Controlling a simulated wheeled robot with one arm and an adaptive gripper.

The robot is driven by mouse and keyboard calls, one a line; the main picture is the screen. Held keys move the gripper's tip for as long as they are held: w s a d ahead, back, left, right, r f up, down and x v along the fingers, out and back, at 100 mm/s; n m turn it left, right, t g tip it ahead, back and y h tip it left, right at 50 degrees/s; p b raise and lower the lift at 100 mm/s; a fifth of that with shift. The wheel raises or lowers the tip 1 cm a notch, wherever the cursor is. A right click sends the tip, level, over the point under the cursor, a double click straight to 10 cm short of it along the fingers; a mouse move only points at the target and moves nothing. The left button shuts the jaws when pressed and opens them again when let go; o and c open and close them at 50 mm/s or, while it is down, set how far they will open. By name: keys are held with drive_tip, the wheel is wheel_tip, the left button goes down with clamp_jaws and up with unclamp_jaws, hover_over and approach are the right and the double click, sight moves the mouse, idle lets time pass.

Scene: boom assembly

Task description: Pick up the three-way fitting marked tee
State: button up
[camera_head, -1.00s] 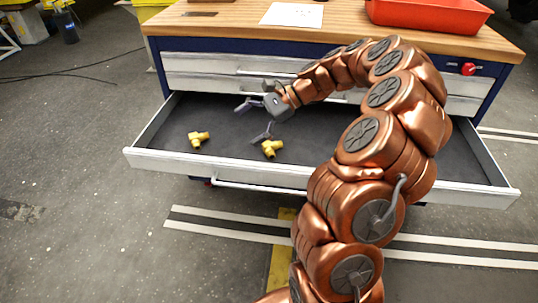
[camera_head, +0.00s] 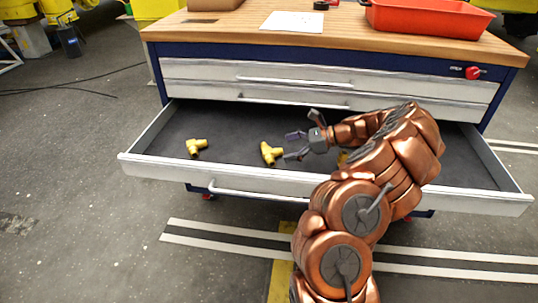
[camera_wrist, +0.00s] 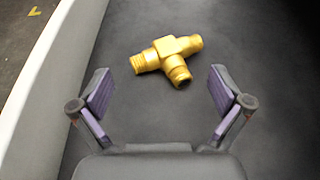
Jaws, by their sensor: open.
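A yellow three-way fitting (camera_head: 270,153) lies on the dark floor of the open drawer. In the wrist view the fitting (camera_wrist: 168,57) shows three threaded ends; no marking is readable. My gripper (camera_head: 292,145) is open and empty, just right of the fitting in the head view. In the wrist view the fitting lies ahead of my gripper (camera_wrist: 160,88), roughly centred between the spread fingers but beyond their tips, with no contact seen.
Another yellow fitting (camera_head: 196,148) lies farther left in the drawer. A yellow piece (camera_head: 343,157) shows partly behind my arm. The drawer's pale front wall (camera_head: 240,178) bounds the space, also along the left in the wrist view (camera_wrist: 45,70). A red tray (camera_head: 425,20) sits on the worktop.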

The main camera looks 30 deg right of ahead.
sight(270, 153)
drive_tip(key=x, duration=0.4)
drive_tip(key=shift+a+f+b, duration=0.1)
drive_tip(key=shift+a+b, duration=0.25)
drive_tip(key=c, duration=1.3)
